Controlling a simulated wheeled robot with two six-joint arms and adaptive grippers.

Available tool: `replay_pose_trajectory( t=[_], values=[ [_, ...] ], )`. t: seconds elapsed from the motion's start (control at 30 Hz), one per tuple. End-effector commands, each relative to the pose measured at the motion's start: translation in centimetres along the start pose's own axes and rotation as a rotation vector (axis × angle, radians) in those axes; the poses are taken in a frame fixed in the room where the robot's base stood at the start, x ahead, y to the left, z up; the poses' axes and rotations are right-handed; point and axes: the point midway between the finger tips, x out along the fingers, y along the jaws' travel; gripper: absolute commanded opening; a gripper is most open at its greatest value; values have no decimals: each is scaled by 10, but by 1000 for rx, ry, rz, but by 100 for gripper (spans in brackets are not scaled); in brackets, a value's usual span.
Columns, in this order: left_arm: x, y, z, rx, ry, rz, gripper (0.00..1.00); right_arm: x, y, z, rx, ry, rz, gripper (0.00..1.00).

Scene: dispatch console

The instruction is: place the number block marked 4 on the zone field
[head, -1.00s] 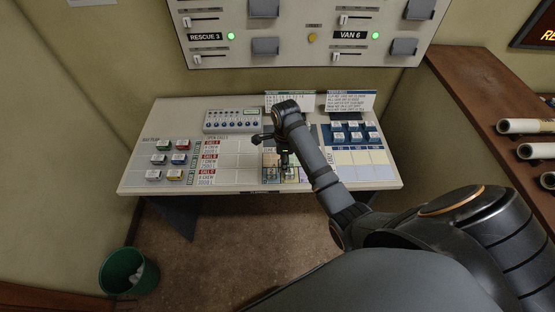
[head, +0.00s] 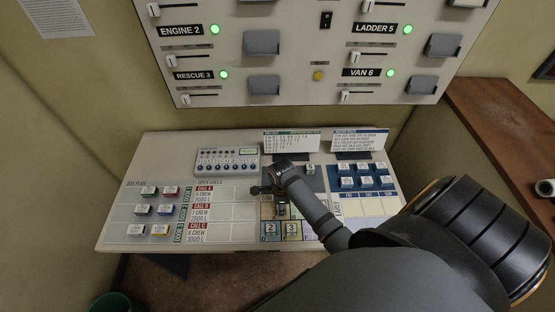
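My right arm comes in from the lower right over the console. Its gripper (head: 282,211) points down over the coloured grid (head: 309,232), whose front cells show 2 and 3. The wrist hides part of the grid, and the fingers are too small and dark to tell whether they hold anything. A small pale block (head: 311,169) sits on a dark pad behind the grid, right of the wrist; its mark is not readable. I cannot make out a block marked 4. My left gripper is not in view.
Coloured blocks (head: 143,209) stand on the left panel. A small switch unit (head: 227,162) and two upright cards (head: 291,142) are at the back. An open-calls board (head: 233,211) lies left of the gripper.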

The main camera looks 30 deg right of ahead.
Motion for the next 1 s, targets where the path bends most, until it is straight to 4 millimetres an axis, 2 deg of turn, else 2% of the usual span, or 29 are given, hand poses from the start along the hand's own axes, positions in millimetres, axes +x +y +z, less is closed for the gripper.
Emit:
replay_pose_trajectory(
  t=[0.13,0.27,0.3,0.43,0.63,0.77,0.87,1.0],
  values=[
    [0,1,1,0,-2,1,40,7,4,-2,4,-1,-4,9],
    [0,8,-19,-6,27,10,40,7,4,-2,4,-1,-3,9],
    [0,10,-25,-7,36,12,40,7,4,-2,4,-1,-2,38],
    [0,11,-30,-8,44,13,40,7,4,-2,4,-1,-2,56],
    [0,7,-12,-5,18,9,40,7,4,-2,4,-1,-2,56],
    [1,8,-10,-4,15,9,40,4,4,-2,4,-2,-3,56],
    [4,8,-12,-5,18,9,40,-8,3,-2,4,-3,-5,56],
    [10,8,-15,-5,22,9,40,-41,3,-1,4,-4,-8,56]
  ],
)
